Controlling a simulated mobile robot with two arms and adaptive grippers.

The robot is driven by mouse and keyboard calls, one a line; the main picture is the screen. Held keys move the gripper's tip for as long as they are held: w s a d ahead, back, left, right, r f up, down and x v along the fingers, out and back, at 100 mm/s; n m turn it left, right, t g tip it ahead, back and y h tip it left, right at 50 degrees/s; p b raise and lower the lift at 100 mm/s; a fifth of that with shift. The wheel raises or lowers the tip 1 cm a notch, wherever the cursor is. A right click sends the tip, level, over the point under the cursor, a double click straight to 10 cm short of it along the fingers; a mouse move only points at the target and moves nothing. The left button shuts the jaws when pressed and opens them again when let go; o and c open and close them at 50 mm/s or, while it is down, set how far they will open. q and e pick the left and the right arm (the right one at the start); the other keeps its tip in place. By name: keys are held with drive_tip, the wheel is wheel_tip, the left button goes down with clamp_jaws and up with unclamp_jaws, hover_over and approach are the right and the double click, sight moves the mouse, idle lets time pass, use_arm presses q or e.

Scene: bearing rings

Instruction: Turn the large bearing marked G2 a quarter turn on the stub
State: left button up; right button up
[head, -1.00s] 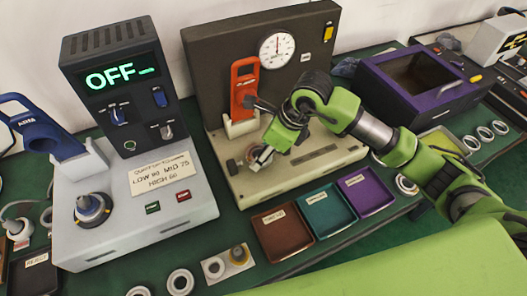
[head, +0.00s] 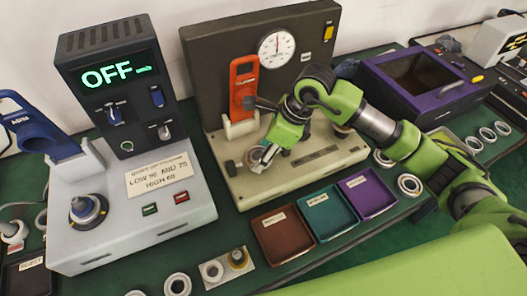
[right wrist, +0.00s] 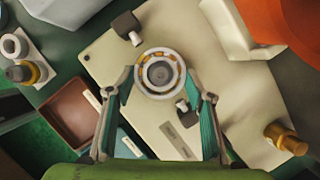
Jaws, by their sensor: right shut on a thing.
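A large bearing (right wrist: 160,72) with a pale outer ring, an orange-brown ball row and a dark centre sits on the stub of the beige test stand (right wrist: 225,100). No G2 mark is readable. My right gripper (right wrist: 158,77) has one finger on each side of the bearing and is shut on it. In the head view the right gripper (head: 264,155) reaches down to the front left of the stand (head: 245,190); its fingers partly hide the bearing (head: 257,154). My left gripper is not in view.
A dial gauge (head: 277,49) and an orange tool (head: 243,85) are behind the right gripper. Brown (head: 281,232), teal (head: 328,212) and purple (head: 366,190) trays lie in front. A grey machine reading OFF (head: 150,200) stands left. Loose rings lie along the front.

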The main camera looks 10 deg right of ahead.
drive_tip(key=shift+w+f+n+g+b, duration=0.1)
drive_tip(key=shift+n+g+b, duration=0.2)
drive_tip(key=shift+n+b, duration=0.45)
drive_tip(key=shift+n, duration=0.45)
drive_tip(key=shift+w+d+n+g+y+b, duration=0.1)
drive_tip(key=shift+n+g+y+b, duration=0.2)
drive_tip(key=shift+n+g+b, duration=0.55)
drive_tip(key=shift+n+t, duration=0.25)
drive_tip(key=shift+f+b, duration=0.1)
drive_tip(key=shift+b, duration=0.2)
drive_tip(key=shift+w+n+g+b, duration=0.1)
drive_tip(key=shift+n+g+b, duration=0.3)
drive_tip(key=shift+n+b, duration=0.55)
drive_tip(key=shift+n, duration=0.35)
drive_tip(key=shift+w+f+n+g+b, duration=0.15)
drive_tip(key=shift+n+g+b, duration=0.25)
drive_tip(key=shift+n+b, duration=0.4)
